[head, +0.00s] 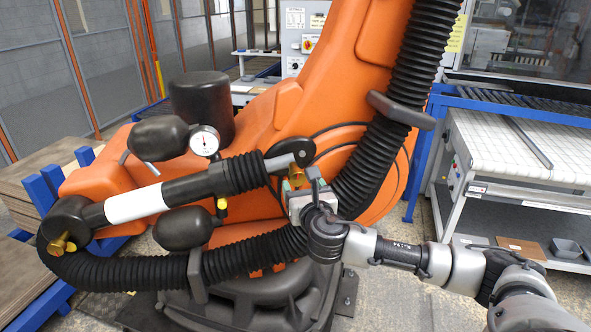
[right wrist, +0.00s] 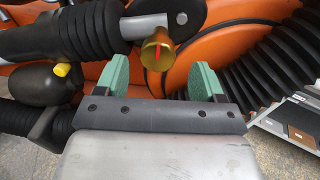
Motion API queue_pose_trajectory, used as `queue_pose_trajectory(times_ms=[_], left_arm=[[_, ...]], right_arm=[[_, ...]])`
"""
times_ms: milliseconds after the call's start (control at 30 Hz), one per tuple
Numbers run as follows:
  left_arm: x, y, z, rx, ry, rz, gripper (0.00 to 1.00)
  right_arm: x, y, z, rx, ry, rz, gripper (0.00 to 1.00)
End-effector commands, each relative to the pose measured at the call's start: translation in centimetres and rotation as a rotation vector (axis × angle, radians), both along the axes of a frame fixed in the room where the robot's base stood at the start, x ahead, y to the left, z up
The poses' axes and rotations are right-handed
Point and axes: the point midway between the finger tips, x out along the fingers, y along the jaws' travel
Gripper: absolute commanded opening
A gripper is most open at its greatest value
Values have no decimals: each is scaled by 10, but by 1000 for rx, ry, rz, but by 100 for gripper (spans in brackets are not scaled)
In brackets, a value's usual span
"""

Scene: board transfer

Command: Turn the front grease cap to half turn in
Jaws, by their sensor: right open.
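A brass grease cap (right wrist: 157,54) with a red line on its face sits at the rod end of the cylinder in the right wrist view. It also shows in the head view (head: 297,175), partly hidden by my gripper. My right gripper (right wrist: 161,72) is open, its green fingers on either side of the cap in the picture, with gaps to both. I cannot tell how deep the cap is between them. In the head view the right gripper (head: 302,186) is at the cap. Another brass cap (head: 60,243) is at the cylinder's lower left end. My left gripper is out of view.
The orange robot arm (head: 300,110) carries the cylinder (head: 135,204), a pressure gauge (head: 204,141) and black accumulators (head: 160,138). A ribbed black hose (head: 380,150) runs close to the right of my gripper. A white-topped bench (head: 510,160) stands at the right.

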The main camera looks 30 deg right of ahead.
Motion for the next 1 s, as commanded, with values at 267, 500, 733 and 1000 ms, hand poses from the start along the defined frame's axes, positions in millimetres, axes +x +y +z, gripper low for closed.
queue_pose_trajectory(times_ms=[267, 500, 733, 1000], left_arm=[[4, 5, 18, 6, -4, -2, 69], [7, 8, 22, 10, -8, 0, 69], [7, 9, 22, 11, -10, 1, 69], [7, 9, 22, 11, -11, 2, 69]], right_arm=[[40, -14, 2, 0, 1, -1, 69], [54, -18, 0, 0, 1, 0, 69], [54, -18, -1, 0, 1, 1, 69], [54, -19, 0, 0, 1, 1, 34]])
